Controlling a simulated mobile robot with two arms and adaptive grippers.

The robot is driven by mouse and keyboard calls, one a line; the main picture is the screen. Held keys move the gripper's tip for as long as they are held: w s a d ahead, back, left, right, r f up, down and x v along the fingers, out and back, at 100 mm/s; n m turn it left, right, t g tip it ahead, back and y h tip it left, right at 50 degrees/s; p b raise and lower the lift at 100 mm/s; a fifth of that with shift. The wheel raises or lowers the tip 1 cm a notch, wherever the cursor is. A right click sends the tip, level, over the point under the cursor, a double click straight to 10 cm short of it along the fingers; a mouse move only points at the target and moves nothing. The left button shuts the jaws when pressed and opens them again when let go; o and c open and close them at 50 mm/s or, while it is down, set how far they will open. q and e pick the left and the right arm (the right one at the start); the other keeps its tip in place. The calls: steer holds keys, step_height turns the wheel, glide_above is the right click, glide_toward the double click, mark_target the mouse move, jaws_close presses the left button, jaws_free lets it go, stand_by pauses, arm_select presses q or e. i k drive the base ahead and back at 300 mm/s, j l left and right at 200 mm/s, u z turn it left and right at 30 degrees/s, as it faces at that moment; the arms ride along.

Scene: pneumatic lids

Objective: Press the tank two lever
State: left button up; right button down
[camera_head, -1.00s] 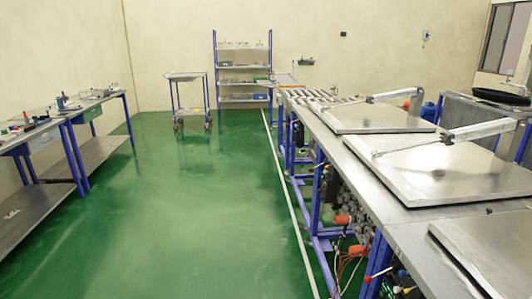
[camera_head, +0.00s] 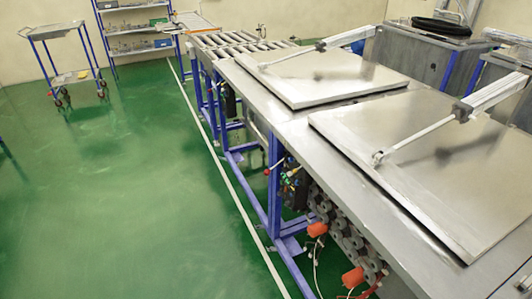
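A long metal bench (camera_head: 272,117) runs along the right side. Two flat steel lids lie on it, a farther lid (camera_head: 330,80) and a nearer lid (camera_head: 430,170). Each has a pneumatic arm over it, the farther arm (camera_head: 335,40) and the nearer arm (camera_head: 445,125). Under the bench's front edge are valves with small red and orange parts: a small red part (camera_head: 268,170), an orange part (camera_head: 317,229) and another orange part (camera_head: 353,277). I cannot tell which is the tank two lever. Neither of my grippers is in view.
Open green floor (camera_head: 130,200) lies left of the bench, with a white line (camera_head: 215,155) along it. A wheeled cart (camera_head: 68,50) and a shelf rack (camera_head: 135,35) stand at the back left. A roller conveyor (camera_head: 240,45) joins the bench's far end. Grey tanks (camera_head: 420,58) stand behind the bench.

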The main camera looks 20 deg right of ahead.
mark_target(267, 172)
steer(key=i+j+z, duration=0.1)
steer(key=i+z, duration=0.15)
steer(key=i, duration=0.3)
steer(key=i+j+z, duration=0.3)
steer(key=i, duration=0.2)
steer(key=i+l, duration=0.05)
